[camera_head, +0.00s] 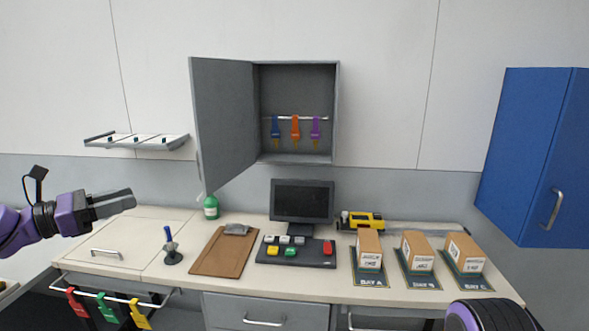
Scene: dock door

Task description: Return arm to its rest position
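My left arm comes in from the left edge, and its gripper (132,199) is in the air over the left end of the counter (205,275). Its two fingers point right and look close together; I cannot tell whether they are fully shut. No object shows between them. A purple and black part of my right arm shows at the bottom right, in front of the counter edge. The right gripper's fingers are not in view.
A grey wall cabinet (297,80) has its door (222,120) swung open to the left, with several coloured tags inside. A clipboard (222,262), keypad, monitor (302,200) and three boxes stand on the counter. A blue cabinet (530,150) hangs at right.

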